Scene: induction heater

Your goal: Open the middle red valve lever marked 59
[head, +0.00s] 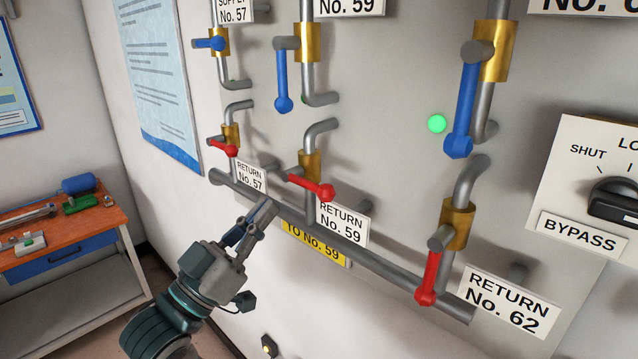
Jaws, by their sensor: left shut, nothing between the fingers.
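The middle red valve lever (312,187) sits on a brass valve body (310,166) above the sign "RETURN No. 59" (342,224). The lever points right and slightly down, across the pipe line. My left gripper (268,207) is shut and empty. It is below and left of the lever, in front of the lower grey pipe in the picture, and appears apart from the lever. It partly covers the yellow sign (318,246) ending in "TO No. 59". My right gripper is not in view.
Red levers for No. 57 (224,146) and No. 62 (428,278) flank it. A grey header pipe (370,259) runs below. A bypass panel (590,190) is at right, an orange-topped workbench (60,240) at left.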

